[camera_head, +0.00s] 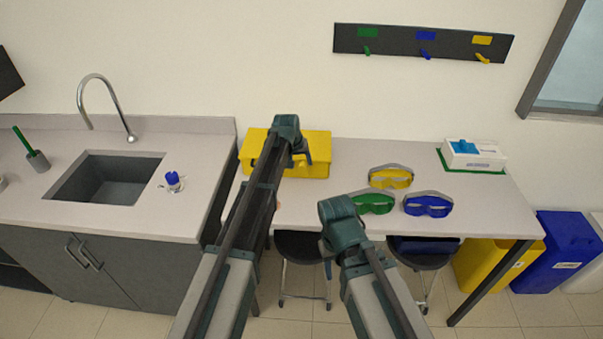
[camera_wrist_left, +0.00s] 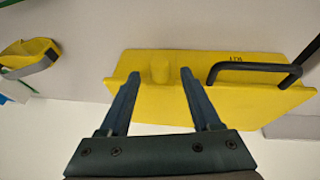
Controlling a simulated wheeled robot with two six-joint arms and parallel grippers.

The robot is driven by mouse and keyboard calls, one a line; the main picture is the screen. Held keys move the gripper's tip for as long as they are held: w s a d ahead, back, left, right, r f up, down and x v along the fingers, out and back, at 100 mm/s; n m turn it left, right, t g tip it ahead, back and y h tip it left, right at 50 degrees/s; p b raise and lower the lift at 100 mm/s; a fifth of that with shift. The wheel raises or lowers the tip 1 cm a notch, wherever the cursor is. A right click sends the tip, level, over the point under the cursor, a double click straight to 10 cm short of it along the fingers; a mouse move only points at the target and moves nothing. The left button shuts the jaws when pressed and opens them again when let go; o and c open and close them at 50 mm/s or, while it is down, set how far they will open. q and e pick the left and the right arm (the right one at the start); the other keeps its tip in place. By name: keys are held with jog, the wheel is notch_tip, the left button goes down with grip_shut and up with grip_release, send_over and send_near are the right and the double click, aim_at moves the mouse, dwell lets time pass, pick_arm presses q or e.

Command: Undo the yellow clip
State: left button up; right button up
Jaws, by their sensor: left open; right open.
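The yellow box (camera_head: 318,150) stands at the left end of the table in the head view. In the left wrist view, the same box (camera_wrist_left: 215,92) has a black handle (camera_wrist_left: 250,68) and a short yellow clip (camera_wrist_left: 160,70) on its near edge. My left gripper (camera_wrist_left: 159,76) is open, with one finger on each side of the clip; I cannot tell whether either touches it. In the head view my left gripper (camera_head: 291,142) is over the box, and its arm hides part of it. My right gripper (camera_head: 341,222) is open and empty in front of the table edge.
Yellow (camera_head: 390,177), green (camera_head: 372,203) and blue goggles (camera_head: 428,204) lie right of the box. A white box (camera_head: 472,155) stands at the back right. A sink (camera_head: 105,178) is in the left counter. The table's middle back is clear.

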aim_at(303, 170)
pick_arm(q)
jog(key=b+x, duration=0.1)
jog(key=x, duration=0.1)
jog(key=shift+w+f, duration=0.1)
jog(key=shift+f, duration=0.25)
grip_shut()
dwell(1.2)
